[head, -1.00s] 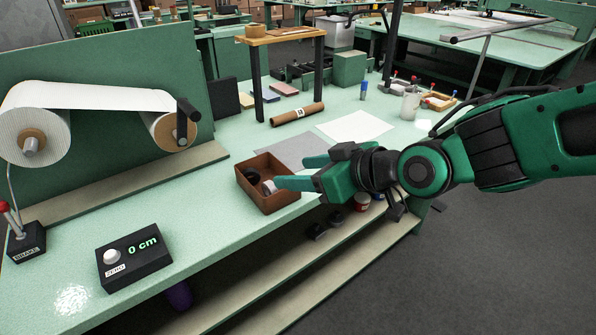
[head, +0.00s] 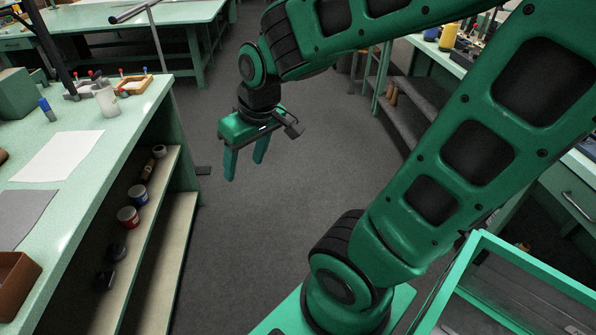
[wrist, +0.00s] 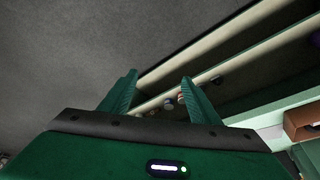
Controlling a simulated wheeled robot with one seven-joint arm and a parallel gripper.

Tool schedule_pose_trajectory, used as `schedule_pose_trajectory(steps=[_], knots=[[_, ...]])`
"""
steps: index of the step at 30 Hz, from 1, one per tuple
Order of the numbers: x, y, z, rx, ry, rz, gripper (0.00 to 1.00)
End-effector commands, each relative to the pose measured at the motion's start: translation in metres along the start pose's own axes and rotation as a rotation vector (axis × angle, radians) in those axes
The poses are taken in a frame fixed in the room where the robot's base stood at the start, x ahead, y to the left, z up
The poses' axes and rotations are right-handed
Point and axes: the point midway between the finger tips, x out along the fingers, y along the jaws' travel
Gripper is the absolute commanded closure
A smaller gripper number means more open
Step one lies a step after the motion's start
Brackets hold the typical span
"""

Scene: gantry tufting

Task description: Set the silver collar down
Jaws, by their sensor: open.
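My gripper (head: 245,168) hangs over the open floor to the right of the bench, fingers pointing down, apart and empty. In the wrist view its two fingers (wrist: 159,84) also stand apart with nothing between them. The brown box (head: 14,292) sits on the bench at the lower left of the head view, cut by the picture edge. The box also shows at the right of the wrist view (wrist: 302,118). I cannot make out the silver collar in either current view; most of the box's inside is out of sight.
The pale green bench (head: 95,165) holds a white sheet (head: 60,157), a grey sheet (head: 22,216) and a cup (head: 107,101). Its lower shelves (head: 150,235) carry a red tin (head: 128,216), a blue tin (head: 139,194) and dark items. The grey floor (head: 255,235) around my gripper is clear.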

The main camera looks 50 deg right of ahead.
Motion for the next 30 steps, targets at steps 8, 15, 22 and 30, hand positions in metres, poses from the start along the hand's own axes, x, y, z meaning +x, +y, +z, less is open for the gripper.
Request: schedule_pose_trajectory(steps=[8, 15, 22, 30], knots=[[-0.045, 0.081, 0.12, 0.478, -0.261, 0.113, 0.43], [-0.058, 0.087, 0.15, 0.598, -0.328, 0.124, 0.43], [-0.058, 0.086, 0.15, 0.595, -0.329, 0.124, 0.43], [-0.057, 0.086, 0.15, 0.594, -0.328, 0.124, 0.43]])
